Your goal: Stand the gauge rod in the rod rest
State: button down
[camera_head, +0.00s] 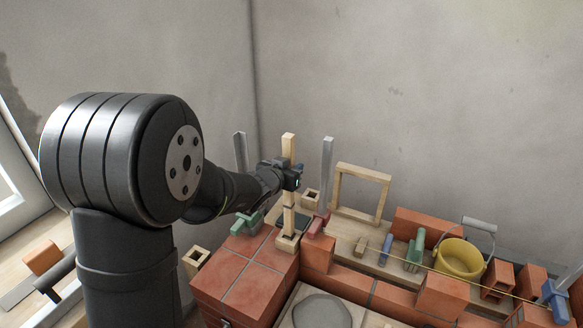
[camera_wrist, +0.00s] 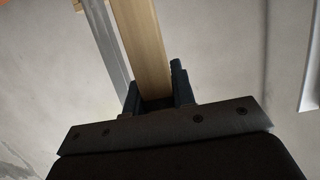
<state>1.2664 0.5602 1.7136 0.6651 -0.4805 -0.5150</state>
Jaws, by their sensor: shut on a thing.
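The gauge rod (camera_head: 289,210), a long pale wooden bar, stands about upright. My gripper (camera_head: 291,177) is shut on its upper half, and a short length sticks up above the fingers. In the wrist view the rod (camera_wrist: 142,45) runs up from between the dark fingers (camera_wrist: 155,98).
Grey metal bars stand upright left (camera_head: 240,150) and right (camera_head: 326,170) of the rod, with a green clamp (camera_head: 245,224) and a red clamp (camera_head: 318,224) at their feet. Another wooden socket (camera_head: 310,199), a wooden frame (camera_head: 341,187), red bricks and a yellow bucket (camera_head: 459,261) stand nearby.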

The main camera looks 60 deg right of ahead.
aim_at(291, 144)
jog(key=shift+r, duration=3.75)
